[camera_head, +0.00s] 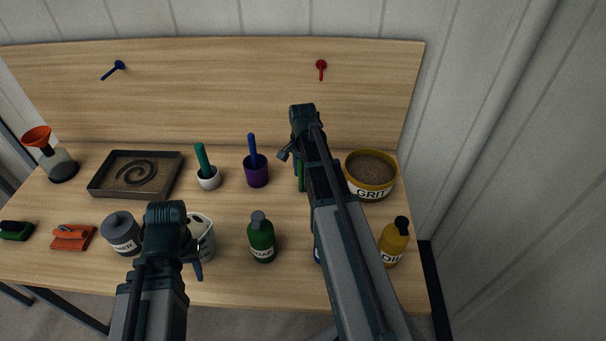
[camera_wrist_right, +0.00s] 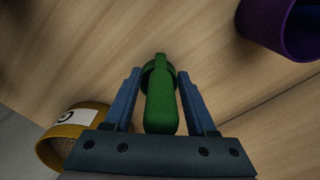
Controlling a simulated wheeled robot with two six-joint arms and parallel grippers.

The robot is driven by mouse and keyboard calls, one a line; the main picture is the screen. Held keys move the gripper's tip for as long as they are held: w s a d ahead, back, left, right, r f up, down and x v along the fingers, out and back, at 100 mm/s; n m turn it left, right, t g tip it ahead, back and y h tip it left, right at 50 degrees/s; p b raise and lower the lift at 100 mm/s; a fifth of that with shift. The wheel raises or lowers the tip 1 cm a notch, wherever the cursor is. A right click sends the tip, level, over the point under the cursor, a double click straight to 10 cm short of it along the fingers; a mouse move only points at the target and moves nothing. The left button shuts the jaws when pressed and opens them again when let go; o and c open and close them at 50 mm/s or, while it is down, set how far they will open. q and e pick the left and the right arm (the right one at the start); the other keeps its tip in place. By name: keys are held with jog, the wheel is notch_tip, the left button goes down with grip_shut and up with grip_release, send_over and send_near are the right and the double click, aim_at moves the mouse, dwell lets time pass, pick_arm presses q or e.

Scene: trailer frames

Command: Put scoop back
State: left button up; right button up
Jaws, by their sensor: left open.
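A green scoop-like tool (camera_wrist_right: 161,105) lies between the two fingers of my right gripper (camera_wrist_right: 160,78) in the right wrist view. The fingertips sit close on both sides of its narrow far part, and its rounded end points toward the camera. In the head view only a strip of the green tool (camera_head: 301,177) shows beside my right arm, which hides the rest. My left gripper (camera_head: 197,262) is open and low at the front, by a whitish container (camera_head: 204,240).
A yellow GRIT tub (camera_head: 371,194) stands right of my right arm, with an OIL bottle (camera_head: 393,243) in front. A purple cup (camera_head: 257,175), a white cup (camera_head: 208,183) and a sand tray (camera_head: 111,156) stand left. A green bottle (camera_head: 262,241) stands between the arms.

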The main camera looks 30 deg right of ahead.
pick_arm(q)
jog(key=shift+r, duration=0.1)
pick_arm(e)
notch_tip(320, 180, up, 12)
jog(key=p, duration=1.2)
jog(key=shift+r, duration=0.25)
pick_arm(q)
notch_tip(320, 180, up, 12)
pick_arm(e)
jog(key=shift+a+f, duration=0.1)
pick_arm(q)
jog(key=shift+r, duration=0.1)
pick_arm(e)
jog(key=s+a+n, duration=0.5)
jog(key=a+n, duration=0.1)
jog(key=a, duration=0.3)
jog(key=s+a+n, duration=0.5)
jog(key=a+n, duration=0.1)
jog(key=a, duration=0.4)
jog(key=s+a+n+h, duration=0.1)
jog(key=s+a+n, duration=0.5)
jog(key=a, duration=0.3)
jog(key=shift+a+n, duration=0.15)
jog(key=shift+n, duration=0.35)
pick_arm(q)
jog(key=shift+s, duration=0.1)
pick_arm(e)
jog(key=shift+s, duration=0.15)
